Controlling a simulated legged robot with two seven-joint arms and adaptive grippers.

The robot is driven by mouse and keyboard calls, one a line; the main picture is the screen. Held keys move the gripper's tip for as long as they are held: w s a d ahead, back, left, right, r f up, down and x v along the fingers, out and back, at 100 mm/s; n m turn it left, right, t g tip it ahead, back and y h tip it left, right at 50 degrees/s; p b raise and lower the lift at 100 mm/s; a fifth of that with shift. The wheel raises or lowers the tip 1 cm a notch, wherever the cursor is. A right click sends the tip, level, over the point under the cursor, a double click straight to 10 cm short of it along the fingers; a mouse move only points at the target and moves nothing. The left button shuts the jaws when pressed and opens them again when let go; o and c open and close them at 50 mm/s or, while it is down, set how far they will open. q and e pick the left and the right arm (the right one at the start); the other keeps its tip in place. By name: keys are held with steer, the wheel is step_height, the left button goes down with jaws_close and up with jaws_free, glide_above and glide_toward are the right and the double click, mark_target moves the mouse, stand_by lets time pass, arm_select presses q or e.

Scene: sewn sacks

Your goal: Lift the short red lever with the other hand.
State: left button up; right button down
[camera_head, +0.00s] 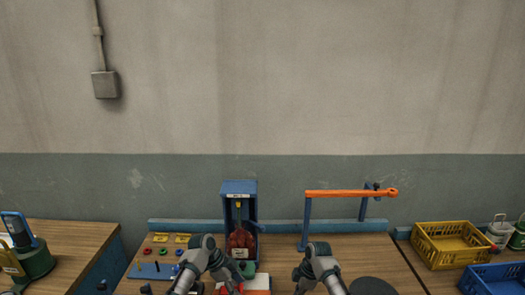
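I cannot clearly make out a short red lever. A small red part (223,290) shows at the bottom edge beside my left arm, too small to identify. A red sack (240,240) sits in a blue upright frame (238,187) at the back of the middle bench. My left gripper (235,284) points down in front of the frame, near a white and orange-red item (257,283). My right gripper (298,287) hangs at the bottom edge, right of that item. The fingers of both are too small or hidden to read.
A long orange bar (345,193) on blue posts spans the back right of the bench. A panel with coloured knobs (160,255) is at left, a dark disc (372,286) at front right. Yellow (450,243) and blue (495,280) crates stand on the right bench.

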arm_select(q)
steer(key=c, duration=0.7)
steer(key=shift+r, duration=0.15)
